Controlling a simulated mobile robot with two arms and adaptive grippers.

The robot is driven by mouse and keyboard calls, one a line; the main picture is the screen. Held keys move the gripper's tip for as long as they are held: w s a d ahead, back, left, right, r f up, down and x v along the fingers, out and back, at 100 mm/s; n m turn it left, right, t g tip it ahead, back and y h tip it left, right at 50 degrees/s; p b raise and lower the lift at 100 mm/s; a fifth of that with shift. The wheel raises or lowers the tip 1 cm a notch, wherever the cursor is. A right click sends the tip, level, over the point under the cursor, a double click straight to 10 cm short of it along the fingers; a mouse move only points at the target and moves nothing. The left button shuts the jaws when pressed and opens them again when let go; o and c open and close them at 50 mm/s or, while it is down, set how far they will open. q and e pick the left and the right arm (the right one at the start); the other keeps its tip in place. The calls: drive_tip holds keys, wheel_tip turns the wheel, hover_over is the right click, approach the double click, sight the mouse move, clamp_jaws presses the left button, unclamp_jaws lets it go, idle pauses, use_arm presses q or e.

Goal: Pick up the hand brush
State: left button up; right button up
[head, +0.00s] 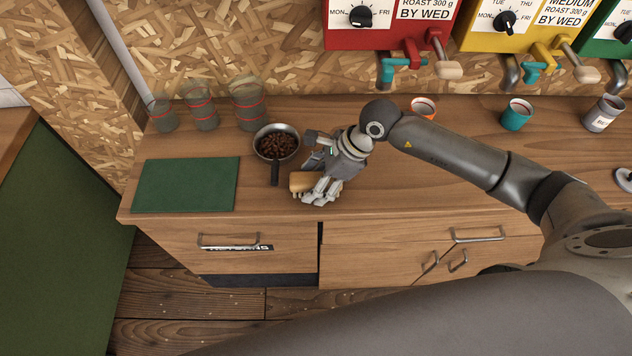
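The hand brush (302,182) shows as a small tan, wooden-looking block near the counter's front edge, left of the cupboard doors. Part of it is hidden by my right gripper (320,178). That gripper comes in from the right and is right at the brush, with its fingers beside and partly over the brush's right end. I cannot tell whether the fingers are closed on it or whether the brush is off the counter. My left gripper is not in view.
A pan of dark beans (276,143) stands just left of the gripper, handle toward the front. A green mat (186,185) lies farther left; glasses with red bands (201,112) stand behind. Dispensers (388,25) hang above cups (517,114) at right.

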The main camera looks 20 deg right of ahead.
sight(311, 178)
drive_tip(key=c, duration=0.9)
drive_tip(key=shift+r, duration=0.15)
drive_tip(key=shift+r+p, duration=0.35)
drive_tip(key=shift+p, duration=0.3)
wheel_tip(311, 178, up, 3)
drive_tip(key=b, duration=0.3)
drive_tip(key=shift+d+f, duration=0.1)
drive_tip(key=shift+d, duration=0.05)
drive_tip(key=shift+s+d+r+b, duration=0.8)
drive_tip(key=shift+s+r, duration=0.85)
drive_tip(key=shift+s, duration=0.5)
drive_tip(key=shift+s+d+r+b, duration=0.85)
drive_tip(key=shift+s+r, duration=0.75)
drive_tip(key=shift+s, duration=0.6)
drive_tip(key=shift+s+d+r+b, duration=0.8)
drive_tip(key=shift+s+r, duration=0.85)
drive_tip(key=shift+s, duration=0.5)
